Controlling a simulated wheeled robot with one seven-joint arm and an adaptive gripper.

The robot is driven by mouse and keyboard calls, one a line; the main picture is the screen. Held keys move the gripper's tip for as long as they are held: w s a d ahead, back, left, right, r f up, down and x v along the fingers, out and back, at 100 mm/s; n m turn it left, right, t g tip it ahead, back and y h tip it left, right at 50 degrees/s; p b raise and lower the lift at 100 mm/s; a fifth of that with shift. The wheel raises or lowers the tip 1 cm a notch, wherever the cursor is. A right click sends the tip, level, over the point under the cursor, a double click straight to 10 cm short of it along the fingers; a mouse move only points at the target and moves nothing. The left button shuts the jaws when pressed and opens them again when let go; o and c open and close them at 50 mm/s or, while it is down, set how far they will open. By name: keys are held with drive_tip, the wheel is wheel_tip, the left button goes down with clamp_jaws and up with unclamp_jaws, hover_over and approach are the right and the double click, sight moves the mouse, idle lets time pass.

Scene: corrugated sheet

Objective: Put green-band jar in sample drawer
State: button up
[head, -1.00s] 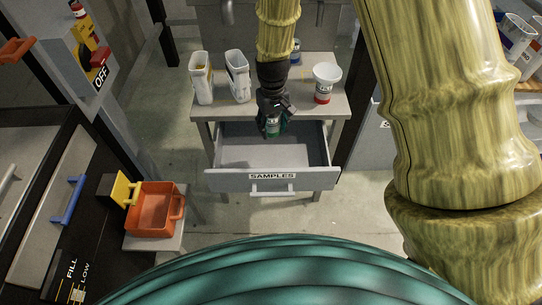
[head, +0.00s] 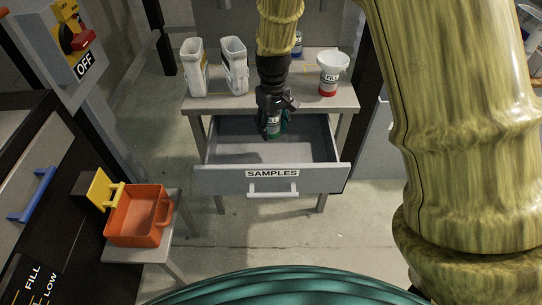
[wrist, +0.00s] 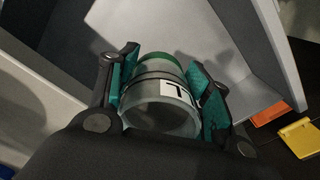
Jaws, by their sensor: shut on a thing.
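My gripper (head: 272,128) points down over the open sample drawer (head: 246,181), which carries a SAMPLES label and a pale bar handle. It is shut on the green-band jar (wrist: 160,92), a clear jar with a green end and a white label, held between teal finger pads in the wrist view. In the head view the jar (head: 273,127) shows only in small part between the fingers. It is over the back part of the drawer; whether it touches the drawer floor I cannot tell. The drawer floor I can see is empty.
On the table (head: 200,106) above the drawer stand two white containers (head: 194,68) and a red-banded jar (head: 328,86) with a white funnel. A blue-banded jar (head: 297,45) is partly hidden behind my arm. An orange bin (head: 138,220) sits on a low stand at left.

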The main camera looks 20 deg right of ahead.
sight(272, 157)
drive_tip(key=shift+w+f+b, duration=0.2)
drive_tip(key=shift+f+b, duration=0.5)
drive_tip(key=shift+b, duration=0.15)
drive_tip(key=shift+f, duration=0.1)
drive_tip(key=shift+f+b, duration=0.85)
drive_tip(key=shift+f, duration=4.05)
drive_tip(key=o, duration=1.1)
drive_tip(key=shift+f, duration=0.1)
wheel_tip(272, 157, up, 12)
drive_tip(key=shift+r+p, duration=0.15)
drive_tip(key=shift+p, duration=0.75)
